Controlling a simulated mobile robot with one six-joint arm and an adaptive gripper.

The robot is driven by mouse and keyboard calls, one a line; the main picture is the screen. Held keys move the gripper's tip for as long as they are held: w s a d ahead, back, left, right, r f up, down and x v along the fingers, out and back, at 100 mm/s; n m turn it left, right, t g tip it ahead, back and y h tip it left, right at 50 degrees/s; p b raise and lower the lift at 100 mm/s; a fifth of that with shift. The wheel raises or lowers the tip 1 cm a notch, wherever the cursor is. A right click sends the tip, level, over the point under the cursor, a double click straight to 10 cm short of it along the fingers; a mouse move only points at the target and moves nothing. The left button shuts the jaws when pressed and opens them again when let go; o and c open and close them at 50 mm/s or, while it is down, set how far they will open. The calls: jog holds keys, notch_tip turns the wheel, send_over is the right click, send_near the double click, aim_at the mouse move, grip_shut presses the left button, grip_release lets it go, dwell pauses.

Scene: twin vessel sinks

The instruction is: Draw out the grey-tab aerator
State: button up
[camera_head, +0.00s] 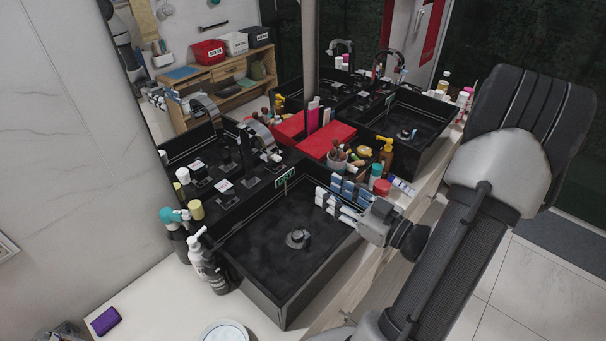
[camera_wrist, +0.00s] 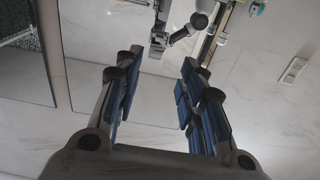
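My gripper (camera_head: 334,196) hangs over the right side of the near black sink (camera_head: 262,292), its blue-padded fingers pointing left. In the wrist view my gripper (camera_wrist: 158,82) is open, with nothing between the pads. A grey arched faucet (camera_head: 262,137) stands behind the near sink, left of the red box and apart from my gripper. I cannot make out a grey-tab aerator in either view; the faucet's outlet is too small to read.
Pump bottles (camera_head: 207,262) stand left of the near sink. A red box (camera_head: 327,139), a cup of brushes (camera_head: 338,158) and an orange pump bottle (camera_head: 386,150) crowd the space between the sinks. The near sink is empty except for its drain (camera_head: 297,239).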

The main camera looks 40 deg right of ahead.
jog(key=w+a+b, duration=0.2)
jog(key=w, duration=1.3)
jog(key=shift+w, duration=0.35)
jog(key=shift+a, duration=0.1)
grip_shut()
jog(key=shift+s, duration=0.15)
jog(key=shift+s+d+b, duration=0.2)
jog(key=shift+s, duration=1.1)
jog(key=shift+s+d+b, duration=0.15)
jog(key=shift+s+d, duration=0.05)
jog(key=shift+s, duration=1.1)
jog(key=shift+s, duration=0.25)
